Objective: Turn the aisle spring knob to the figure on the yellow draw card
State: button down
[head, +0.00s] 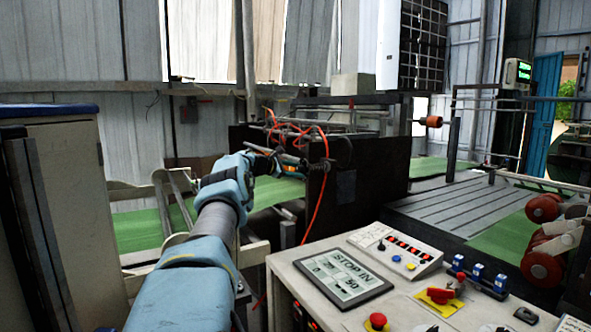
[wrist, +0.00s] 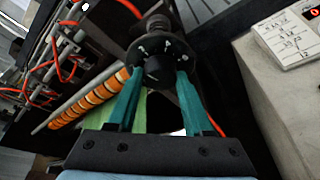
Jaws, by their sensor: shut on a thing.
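The spring knob (wrist: 165,48) shows in the wrist view as a round black dial with white marks around its face, too small to read surely. A dark hub sits at its middle and a threaded spring stem rises behind it. My gripper (wrist: 157,74) has its two teal fingers on either side of the knob, shut on it. In the head view my gripper (head: 290,166) is at the side of the dark machine, and the knob is too small to make out there. I cannot make out the yellow draw card for certain in either view.
The dark machine frame (head: 365,180) carries orange hoses. An orange-banded roller (wrist: 92,100) lies left of the knob. Green web (head: 140,230) runs behind my arm.

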jog(key=shift+c, duration=1.5)
grip_release()
jog(key=shift+a, duration=0.15)
jog(key=shift+s+a+b, duration=0.3)
jog(key=shift+a+b, duration=0.15)
jog(key=shift+b, duration=0.65)
jog(key=b+v, duration=0.7)
jog(key=v, duration=0.2)
jog(key=shift+s+r, duration=0.2)
jog(key=shift+a, duration=0.1)
